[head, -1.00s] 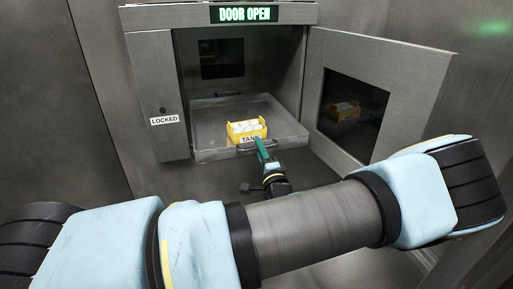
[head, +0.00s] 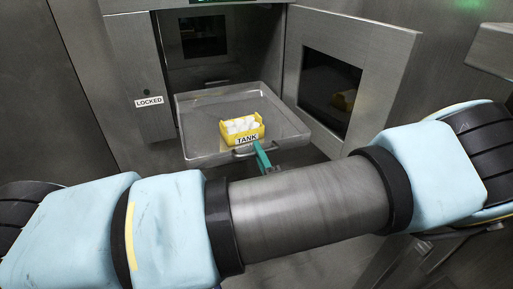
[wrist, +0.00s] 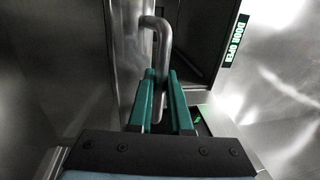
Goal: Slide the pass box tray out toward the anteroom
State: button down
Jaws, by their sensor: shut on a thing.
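The pass box tray (head: 199,146) is a grey metal tray that sticks out through the open front of the pass box (head: 236,48). A yellow bin labelled TANK (head: 228,133), with white items in it, stands on the tray near its front edge. My gripper (head: 262,158) has green fingers and is at the tray's front handle (head: 246,152). In the wrist view my gripper (wrist: 163,92) is shut on the bar of the handle (wrist: 163,36). My arm hides the space below and in front of the tray.
The pass box door (head: 338,75) stands open on the right, with a dark window (head: 330,90). A panel labelled LOCKED (head: 149,102) is on the left. The DOOR OPEN sign (wrist: 237,38) is lit. A grey ledge (head: 492,50) shows at the far right.

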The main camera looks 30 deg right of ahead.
jog(key=c, duration=0.8)
grip_release()
jog(key=shift+c, duration=0.2)
jog(key=p+v, duration=0.2)
jog(key=v, duration=0.9)
jog(key=shift+a+f, duration=0.1)
